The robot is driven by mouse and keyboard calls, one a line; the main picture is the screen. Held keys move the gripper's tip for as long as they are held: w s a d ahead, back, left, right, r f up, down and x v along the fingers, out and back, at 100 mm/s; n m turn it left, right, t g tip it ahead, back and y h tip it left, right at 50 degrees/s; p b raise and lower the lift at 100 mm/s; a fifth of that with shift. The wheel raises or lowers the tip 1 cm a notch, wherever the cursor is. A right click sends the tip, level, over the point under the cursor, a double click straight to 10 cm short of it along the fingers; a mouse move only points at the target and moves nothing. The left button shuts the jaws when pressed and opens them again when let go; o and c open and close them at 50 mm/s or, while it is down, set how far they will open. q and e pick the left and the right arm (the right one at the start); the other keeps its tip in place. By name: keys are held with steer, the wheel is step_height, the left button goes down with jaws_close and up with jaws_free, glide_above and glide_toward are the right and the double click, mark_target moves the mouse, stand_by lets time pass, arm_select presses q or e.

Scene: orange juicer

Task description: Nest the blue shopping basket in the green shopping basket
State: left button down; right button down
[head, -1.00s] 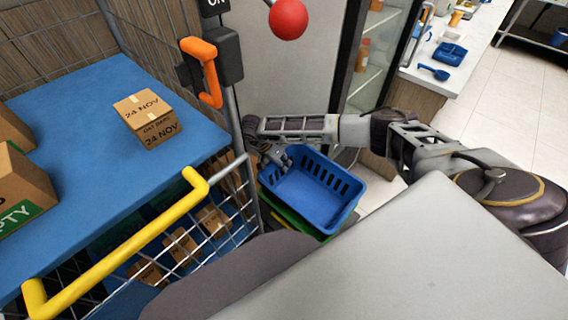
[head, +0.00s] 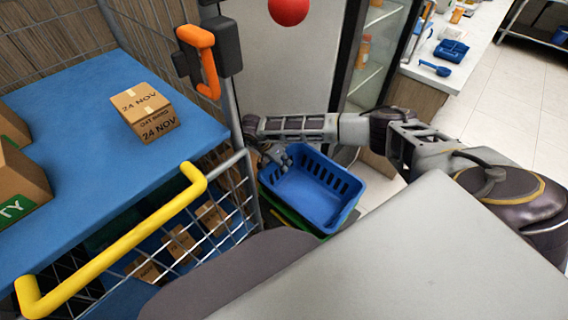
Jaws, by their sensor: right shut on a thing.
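The blue basket (head: 318,196) is in the middle of the head view, open side up and a little tilted. The green basket (head: 290,216) shows only as a green edge under the left and front sides of the blue one. Whether the blue basket sits fully inside it cannot be told. My right gripper (head: 278,160) is at the blue basket's back left corner, shut on its rim; the fingertips are partly hidden. My left gripper is not in view.
A cart with a blue shelf (head: 90,120), yellow handle (head: 120,245) and wire side stands close on the left. A cardboard box (head: 145,112) sits on the shelf. A fridge (head: 375,60) stands behind; floor (head: 500,110) is clear on the right.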

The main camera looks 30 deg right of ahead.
steer(key=shift+f+b, duration=0.5)
steer(key=shift+f, duration=0.2)
stand_by(0.5)
stand_by(0.4)
steer(key=c, duration=1.5)
jaws_free()
steer(key=shift+a+r, duration=0.1)
steer(key=v, duration=1.2)
step_height(320, 180, up, 9)
steer(key=p, duration=0.9)
steer(key=shift+r+p, duration=0.45)
steer(key=shift+p, duration=0.1)
